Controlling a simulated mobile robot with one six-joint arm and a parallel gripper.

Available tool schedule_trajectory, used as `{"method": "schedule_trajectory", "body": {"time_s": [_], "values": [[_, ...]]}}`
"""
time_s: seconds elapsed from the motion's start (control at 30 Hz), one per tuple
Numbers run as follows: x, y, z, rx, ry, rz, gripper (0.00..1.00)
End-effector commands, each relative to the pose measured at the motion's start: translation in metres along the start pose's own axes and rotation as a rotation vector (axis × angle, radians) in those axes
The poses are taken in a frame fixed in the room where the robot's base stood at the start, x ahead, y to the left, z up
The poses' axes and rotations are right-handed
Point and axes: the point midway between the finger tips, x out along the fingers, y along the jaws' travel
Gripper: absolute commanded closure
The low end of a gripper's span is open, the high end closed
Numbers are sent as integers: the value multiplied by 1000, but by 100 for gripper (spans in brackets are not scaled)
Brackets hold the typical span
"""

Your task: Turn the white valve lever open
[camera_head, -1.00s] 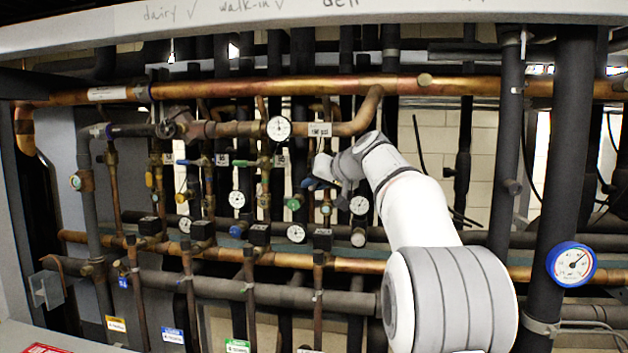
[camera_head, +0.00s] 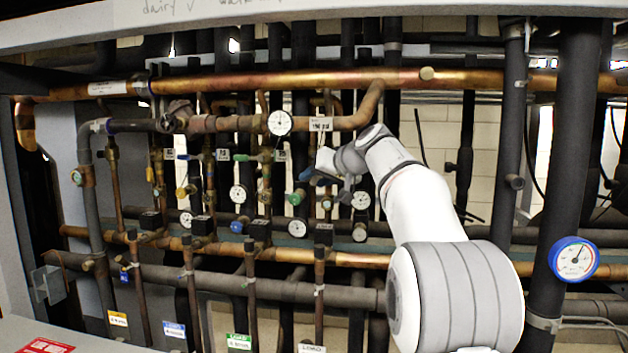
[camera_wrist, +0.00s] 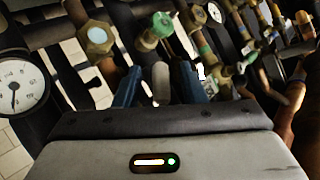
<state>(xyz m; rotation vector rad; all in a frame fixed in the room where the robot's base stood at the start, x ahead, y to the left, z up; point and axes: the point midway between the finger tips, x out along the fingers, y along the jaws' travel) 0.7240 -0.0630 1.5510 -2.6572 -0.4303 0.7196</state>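My gripper (camera_head: 308,176) is among the valves in the middle of the rack, below the upper copper pipe. In the wrist view its two blue fingers (camera_wrist: 158,86) stand apart, with a pale grey-white rounded piece (camera_wrist: 160,82) between them. This piece looks like the white valve lever, seen nearly end-on. Narrow gaps show beside it, so I see no firm grip. In the head view the lever is not clearly visible; my gripper and wrist cover that spot.
A green round knob (camera_wrist: 158,27) and a brass hex fitting (camera_wrist: 96,38) lie just beyond the fingers. A gauge (camera_wrist: 20,86) is at the left of the wrist view. Copper pipes (camera_head: 250,86), dark vertical pipes and a blue-rimmed gauge (camera_head: 574,259) crowd the rack.

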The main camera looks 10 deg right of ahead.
Motion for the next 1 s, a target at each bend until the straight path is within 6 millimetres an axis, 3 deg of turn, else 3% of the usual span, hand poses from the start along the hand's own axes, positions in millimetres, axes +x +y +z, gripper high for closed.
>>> {"method": "schedule_trajectory", "body": {"time_s": [0.43,0.87,1.0], "values": [[-67,1,1,-1,3,2,63],[-74,-1,1,-1,0,1,65],[-73,-3,13,5,-22,12,65]]}}
